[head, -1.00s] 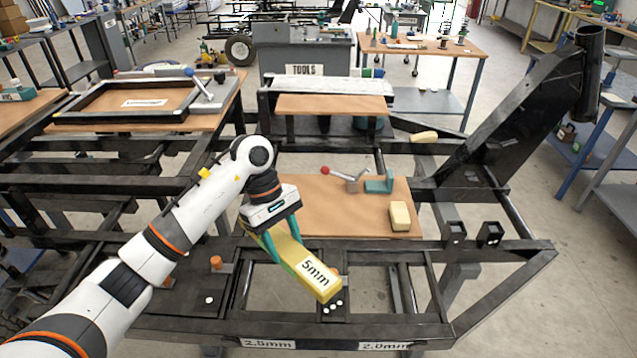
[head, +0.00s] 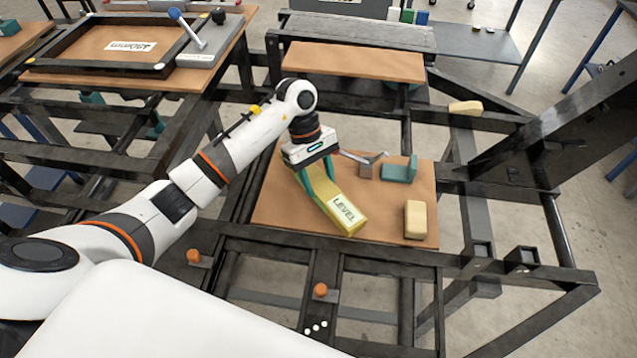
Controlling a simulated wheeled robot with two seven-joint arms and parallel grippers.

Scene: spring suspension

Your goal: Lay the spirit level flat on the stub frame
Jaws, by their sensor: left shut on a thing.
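My left gripper (head: 318,178) has teal fingers and is shut on the yellow spirit level (head: 343,210), a bar with a white label reading LEVEL. The level slants down to the right over the brown board; I cannot tell whether it touches it. Its far end is hidden between the fingers. The dark steel frame (head: 380,254) runs around and in front of the board, with open gaps between its beams. Which part is the stub frame, I cannot tell. My right gripper is not in view.
On the brown board (head: 280,212) are a cream block (head: 415,219), a teal bracket (head: 399,170) and a grey lever piece (head: 368,168). Orange-capped pegs (head: 320,290) stand on the front beams. A large black upright plate (head: 570,140) rises at the right.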

